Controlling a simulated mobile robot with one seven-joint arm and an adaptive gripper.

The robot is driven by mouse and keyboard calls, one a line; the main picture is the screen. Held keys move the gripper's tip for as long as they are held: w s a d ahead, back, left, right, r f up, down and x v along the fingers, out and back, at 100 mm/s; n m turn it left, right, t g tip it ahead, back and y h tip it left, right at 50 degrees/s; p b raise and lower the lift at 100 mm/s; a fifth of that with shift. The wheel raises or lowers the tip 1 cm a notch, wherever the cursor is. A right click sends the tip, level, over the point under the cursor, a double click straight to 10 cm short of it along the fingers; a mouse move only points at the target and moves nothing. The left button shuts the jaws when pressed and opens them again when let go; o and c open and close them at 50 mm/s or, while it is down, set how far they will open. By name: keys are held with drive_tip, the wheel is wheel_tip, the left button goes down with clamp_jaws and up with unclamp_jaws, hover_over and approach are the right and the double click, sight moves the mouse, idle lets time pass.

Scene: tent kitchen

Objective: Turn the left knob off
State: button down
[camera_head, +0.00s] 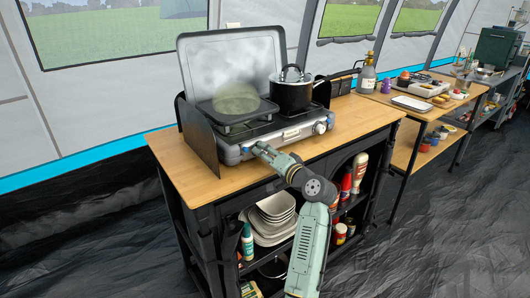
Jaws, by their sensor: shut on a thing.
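A camping stove (285,134) with a raised lid stands on the wooden counter. My gripper (251,149) is at the left end of the stove's front panel, where the left knob would be. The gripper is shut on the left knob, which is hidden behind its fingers. The right knob (320,127) shows clear of my arm at the right end of the panel. A dark pot with a lid (290,94) sits on the right burner.
The wooden counter (362,115) has free room right of the stove. Shelves below hold plates (272,212) and several bottles. A second table (450,101) with food and dishes stands farther right.

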idle(0.4)
drive_tip(key=c, duration=1.5)
unclamp_jaws()
drive_tip(key=shift+s, duration=0.1)
drive_tip(key=v, duration=1.2)
